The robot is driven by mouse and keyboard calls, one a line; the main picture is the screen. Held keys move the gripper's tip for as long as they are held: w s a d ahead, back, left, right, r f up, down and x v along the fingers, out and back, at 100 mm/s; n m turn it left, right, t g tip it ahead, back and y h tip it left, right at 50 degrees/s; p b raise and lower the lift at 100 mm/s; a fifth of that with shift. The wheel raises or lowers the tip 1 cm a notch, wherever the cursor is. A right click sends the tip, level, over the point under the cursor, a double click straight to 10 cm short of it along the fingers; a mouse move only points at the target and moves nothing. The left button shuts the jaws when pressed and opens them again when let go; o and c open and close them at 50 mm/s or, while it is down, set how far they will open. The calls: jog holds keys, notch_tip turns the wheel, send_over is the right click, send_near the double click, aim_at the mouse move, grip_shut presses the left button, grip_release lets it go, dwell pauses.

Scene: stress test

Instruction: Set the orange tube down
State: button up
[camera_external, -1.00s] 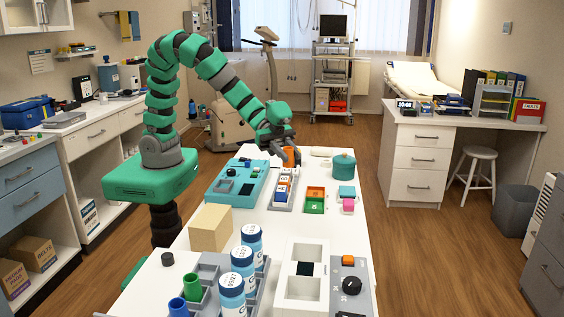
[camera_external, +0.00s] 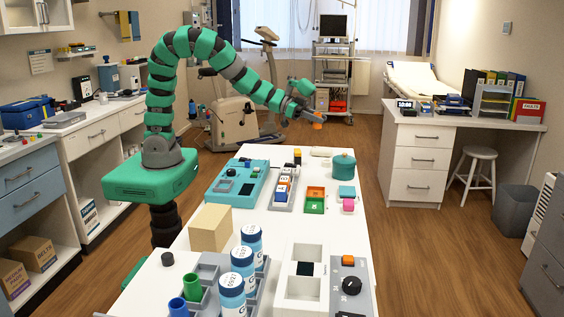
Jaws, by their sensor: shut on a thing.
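My gripper (camera_external: 315,117) is raised, and in the picture it shows above the far end of the white table (camera_external: 319,232). It is shut on a small orange piece, the orange tube (camera_external: 317,126), of which only a little shows below the fingers. The tube is clear of the table in the picture. I cannot tell whether it is over the tabletop or past its far edge.
Some bare tabletop lies near the right edge.

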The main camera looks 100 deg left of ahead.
notch_tip(320, 180, down, 12)
jog(key=w+n+y, duration=0.2)
jog(key=n+y, duration=0.1)
jog(key=shift+y, duration=0.4)
dwell(0.4)
